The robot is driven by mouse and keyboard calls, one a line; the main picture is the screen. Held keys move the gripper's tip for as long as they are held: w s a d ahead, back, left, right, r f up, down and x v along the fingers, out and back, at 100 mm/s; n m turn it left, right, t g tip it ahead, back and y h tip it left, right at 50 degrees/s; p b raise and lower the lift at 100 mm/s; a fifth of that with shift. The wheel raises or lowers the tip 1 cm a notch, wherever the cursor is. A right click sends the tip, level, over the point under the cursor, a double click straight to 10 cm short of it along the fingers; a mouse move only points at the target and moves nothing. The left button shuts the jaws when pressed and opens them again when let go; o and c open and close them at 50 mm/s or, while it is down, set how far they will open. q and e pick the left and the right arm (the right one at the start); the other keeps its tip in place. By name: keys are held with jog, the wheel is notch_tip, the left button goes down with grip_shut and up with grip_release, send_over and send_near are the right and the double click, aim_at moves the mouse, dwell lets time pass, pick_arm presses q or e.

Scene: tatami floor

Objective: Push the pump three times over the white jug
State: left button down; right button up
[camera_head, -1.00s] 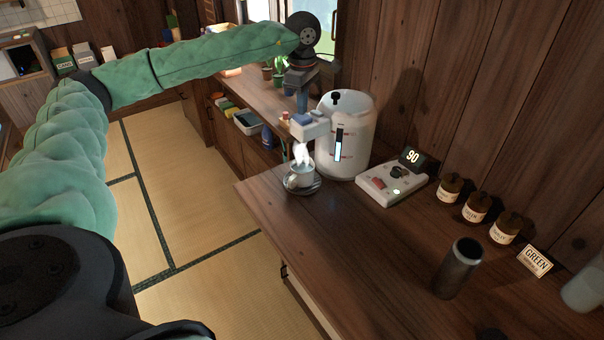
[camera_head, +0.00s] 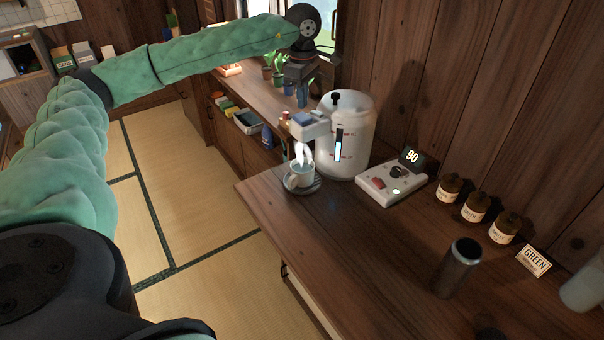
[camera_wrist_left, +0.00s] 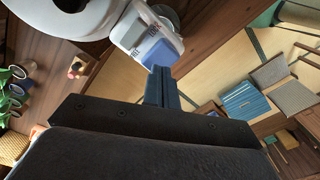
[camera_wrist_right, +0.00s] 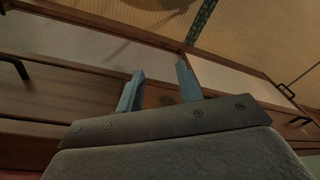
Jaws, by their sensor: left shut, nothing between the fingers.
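A white water dispenser (camera_head: 345,150) stands on the wooden counter, with a lit blue gauge on its front. Its pump head (camera_head: 309,125) juts out left with a blue pad on top; the pad (camera_wrist_left: 158,55) also shows in the left wrist view. My right gripper (camera_wrist_right: 160,72) is open and empty in the right wrist view, low beside the counter front.
Several brown jars (camera_head: 475,207), a dark metal cylinder (camera_head: 456,268) and a GREEN card (camera_head: 534,260) stand further right. The counter's front middle is clear.

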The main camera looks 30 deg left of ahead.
pick_arm(q)
notch_tip(320, 180, up, 4)
jog(key=shift+r+p, duration=0.25)
jog(key=shift+p, duration=0.35)
